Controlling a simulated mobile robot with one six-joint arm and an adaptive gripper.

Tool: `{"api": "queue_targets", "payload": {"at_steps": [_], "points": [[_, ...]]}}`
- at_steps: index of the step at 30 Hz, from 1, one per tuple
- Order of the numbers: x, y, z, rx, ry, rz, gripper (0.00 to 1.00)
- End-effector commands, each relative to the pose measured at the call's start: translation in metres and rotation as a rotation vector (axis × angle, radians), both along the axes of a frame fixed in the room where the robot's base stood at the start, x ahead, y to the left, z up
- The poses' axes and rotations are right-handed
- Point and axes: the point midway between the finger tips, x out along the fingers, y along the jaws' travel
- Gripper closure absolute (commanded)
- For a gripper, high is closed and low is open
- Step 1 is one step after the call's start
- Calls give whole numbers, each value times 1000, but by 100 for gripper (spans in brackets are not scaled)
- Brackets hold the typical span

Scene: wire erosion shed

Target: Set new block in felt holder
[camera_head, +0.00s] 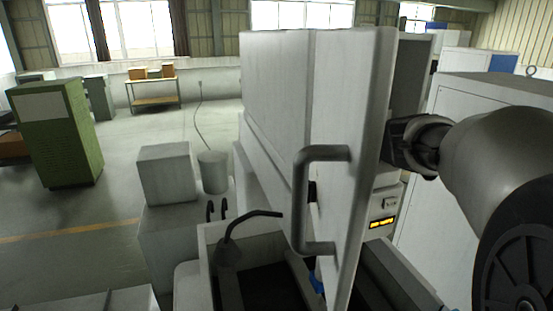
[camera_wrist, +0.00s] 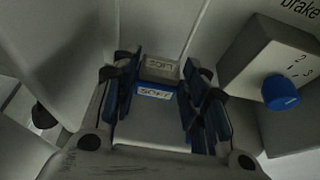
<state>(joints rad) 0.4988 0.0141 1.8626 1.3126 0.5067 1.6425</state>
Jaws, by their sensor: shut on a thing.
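My gripper (camera_wrist: 160,85) shows in the wrist view with blue-padded fingers on both sides of a pale block (camera_wrist: 150,130). It is shut on this block. A blue band with a label that reads like "SOFT" lies across the block's far end. Just beyond it, between the fingertips, is a grey piece (camera_wrist: 160,68) with a second label too small to read surely. I cannot tell whether this piece is part of the block or of the felt holder. In the head view my gripper (camera_head: 394,143) is partly hidden behind an upright grey door.
The grey door (camera_head: 350,110) with its bar handle (camera_head: 302,205) stands close to my gripper. In the wrist view a grey box with a blue knob (camera_wrist: 281,92), marked with numbers, is at the right, near "brake" lettering.

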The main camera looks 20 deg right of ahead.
Motion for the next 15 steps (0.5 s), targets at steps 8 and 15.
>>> {"api": "queue_targets", "payload": {"at_steps": [8,15], "points": [[0,0,-37,1,2,0,87],[0,0,-36,1,1,0,87]]}}
